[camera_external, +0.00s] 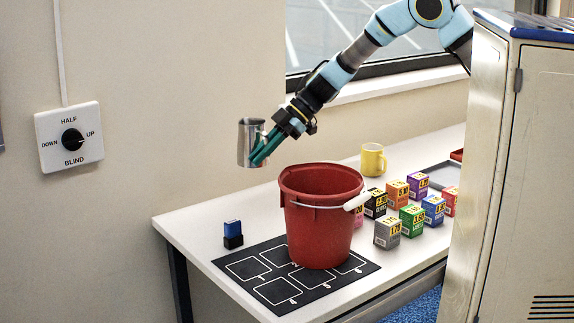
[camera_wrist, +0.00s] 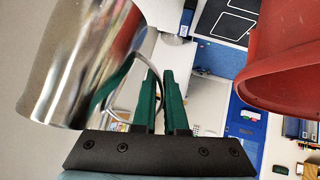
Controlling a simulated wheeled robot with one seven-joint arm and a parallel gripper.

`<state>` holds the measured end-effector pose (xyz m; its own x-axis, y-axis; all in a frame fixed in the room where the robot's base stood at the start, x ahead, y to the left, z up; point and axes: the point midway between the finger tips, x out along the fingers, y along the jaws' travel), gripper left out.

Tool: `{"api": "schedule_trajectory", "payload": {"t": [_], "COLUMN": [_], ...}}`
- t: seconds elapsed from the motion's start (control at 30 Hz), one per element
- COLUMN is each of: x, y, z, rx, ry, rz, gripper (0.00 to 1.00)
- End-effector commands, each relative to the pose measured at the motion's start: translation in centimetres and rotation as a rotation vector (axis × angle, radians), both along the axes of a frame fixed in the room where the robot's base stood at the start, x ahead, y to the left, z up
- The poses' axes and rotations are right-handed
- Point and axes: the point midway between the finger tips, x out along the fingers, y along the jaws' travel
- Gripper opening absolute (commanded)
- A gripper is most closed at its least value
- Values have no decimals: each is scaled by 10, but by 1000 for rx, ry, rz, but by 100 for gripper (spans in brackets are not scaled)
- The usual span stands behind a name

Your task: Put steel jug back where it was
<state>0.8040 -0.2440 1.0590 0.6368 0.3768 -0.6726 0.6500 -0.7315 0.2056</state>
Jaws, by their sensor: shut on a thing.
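The steel jug (camera_external: 248,143) is a shiny metal cylinder held in the air above the left end of the white table. My gripper (camera_external: 262,150) has green fingers and is shut on the jug's handle. In the wrist view the jug (camera_wrist: 78,65) fills the upper left, and the green fingers of my gripper (camera_wrist: 162,95) close around the thin looped handle. The jug looks roughly upright in the external view. It is apart from the table and from the bucket.
A red bucket (camera_external: 318,225) with a white handle grip stands on the black numbered mat (camera_external: 250,268), hiding part of it. Several coloured boxes (camera_external: 388,233) and a yellow mug (camera_external: 373,160) stand at right. A grey locker (camera_external: 520,180) blocks the right side.

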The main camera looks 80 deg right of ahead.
Motion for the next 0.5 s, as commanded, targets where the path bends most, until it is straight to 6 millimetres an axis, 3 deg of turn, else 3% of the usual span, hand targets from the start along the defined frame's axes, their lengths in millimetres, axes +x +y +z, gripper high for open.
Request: {"api": "schedule_trajectory", "payload": {"t": [0.03,0.1,0.3,0.5], "x": [-1,-4,-13,-14], "y": [-10,-19,-33,-35], "z": [-22,-39,-66,-98], "rx": [0,0,-2,0], "ry": [1,-3,-8,-7], "rz": [30,71,132,140], "gripper": [0,0,0,0]}}
